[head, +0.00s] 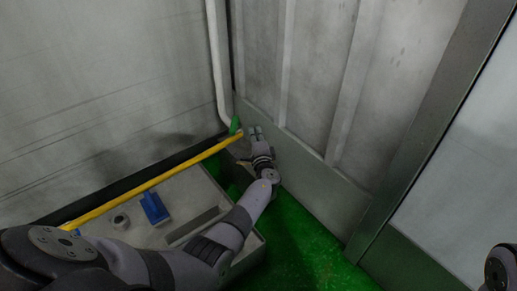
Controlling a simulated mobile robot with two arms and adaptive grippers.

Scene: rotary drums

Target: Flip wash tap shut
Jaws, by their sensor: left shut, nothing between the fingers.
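A pale pipe (219,62) runs down the wall near the corner and bends at its lower end. A small green piece (235,124), which looks like the tap's handle, sits at that lower end. My left gripper (253,131) is just to the right of the green piece, shut and empty. I cannot tell whether it touches the green piece. The tap body is small and partly hidden, and its lever angle is unclear. My right gripper is out of view; only a bit of my right arm shows at the lower right edge.
A yellow bar (150,183) runs along the back of a grey tray (182,184). A blue block (154,208) and a small grey round part (120,221) lie in the tray. A ribbed metal panel (318,75) stands close to the right. Green floor (300,240) shows below.

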